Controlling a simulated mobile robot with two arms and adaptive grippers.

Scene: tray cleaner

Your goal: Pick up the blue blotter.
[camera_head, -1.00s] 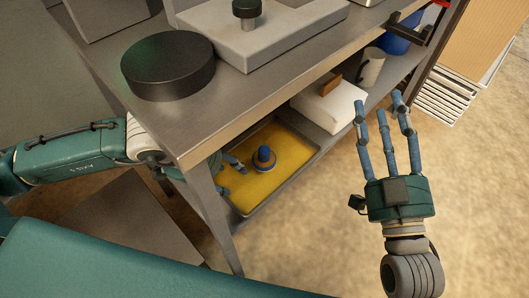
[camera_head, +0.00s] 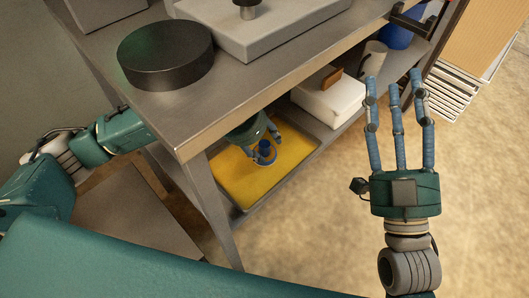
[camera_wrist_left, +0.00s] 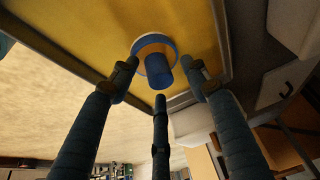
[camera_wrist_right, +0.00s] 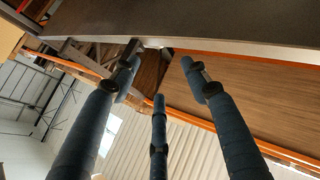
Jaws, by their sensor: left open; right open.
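The blue blotter (camera_head: 265,147) stands on a yellow-bottomed tray (camera_head: 233,188) on the shelf under the metal table. In the left wrist view it shows as a round blue base with a knob (camera_wrist_left: 158,70). My left gripper (camera_head: 262,148) reaches under the tabletop and is open. Its fingers (camera_wrist_left: 160,85) spread around the blotter's knob; I cannot tell whether any touches it. The tabletop hides part of my left arm. My right gripper (camera_head: 397,90) is open and empty, raised over the floor right of the table.
A white box with a brown handle (camera_head: 328,97) sits on the shelf right of the tray. A mug (camera_head: 374,58) and a blue container (camera_head: 397,36) stand further right. A dark round disc (camera_head: 166,55) and a grey block (camera_head: 270,30) lie on the tabletop.

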